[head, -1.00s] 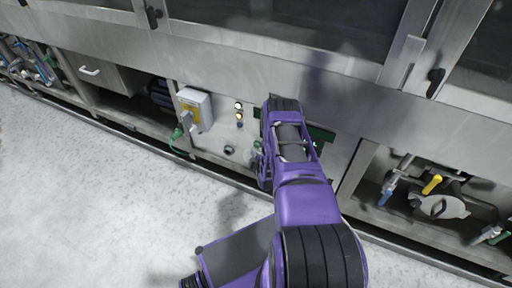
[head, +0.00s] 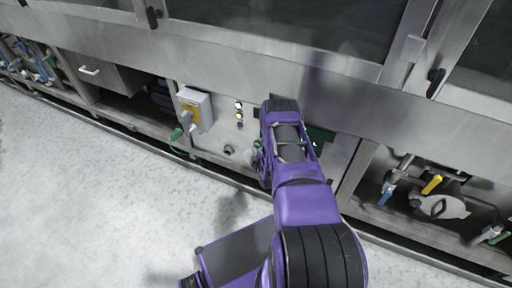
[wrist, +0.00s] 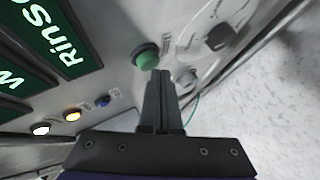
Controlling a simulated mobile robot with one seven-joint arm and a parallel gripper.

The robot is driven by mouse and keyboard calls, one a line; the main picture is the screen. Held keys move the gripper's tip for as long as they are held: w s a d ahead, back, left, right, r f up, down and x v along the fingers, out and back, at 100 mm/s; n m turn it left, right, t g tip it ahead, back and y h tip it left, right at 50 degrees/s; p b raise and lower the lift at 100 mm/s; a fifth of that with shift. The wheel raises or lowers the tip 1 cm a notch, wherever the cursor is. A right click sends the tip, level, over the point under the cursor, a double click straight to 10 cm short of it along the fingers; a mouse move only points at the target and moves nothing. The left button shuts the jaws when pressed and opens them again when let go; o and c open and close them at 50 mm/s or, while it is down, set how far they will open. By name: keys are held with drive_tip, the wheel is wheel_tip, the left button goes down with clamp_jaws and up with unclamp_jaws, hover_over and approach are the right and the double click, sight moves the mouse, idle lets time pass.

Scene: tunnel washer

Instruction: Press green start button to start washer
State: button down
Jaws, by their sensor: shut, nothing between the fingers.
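The green start button (wrist: 146,56) is a round green knob on the washer's steel panel, in the upper middle of the wrist view. My gripper (wrist: 160,76) is shut with nothing between its fingers. Its tips point at the panel and appear at the lower right edge of the green button; I cannot tell whether they touch it. In the head view my purple arm reaches to the washer panel (head: 222,133) and hides the button and the fingertips.
White, orange and blue indicators (wrist: 73,115) sit lower left in the wrist view, beside green signs (wrist: 50,40). A dark rotary switch (wrist: 220,37) is at upper right. A grey box (head: 194,107) with a green cable stands left of my arm. The floor (head: 90,200) is clear.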

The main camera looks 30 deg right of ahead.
drive_tip(key=shift+w+d, duration=0.3)
drive_tip(key=shift+d, duration=0.1)
idle(0.4)
idle(0.4)
drive_tip(key=shift+s+a+p, duration=0.35)
drive_tip(key=shift+s+a, duration=0.25)
drive_tip(key=shift+a, duration=0.1)
drive_tip(key=shift+s+a+p, duration=0.4)
drive_tip(key=shift+s+a, duration=0.4)
drive_tip(key=shift+a, duration=0.2)
drive_tip(key=shift+s+a+p, duration=0.4)
drive_tip(key=shift+s+a, duration=0.35)
drive_tip(key=shift+a, duration=0.25)
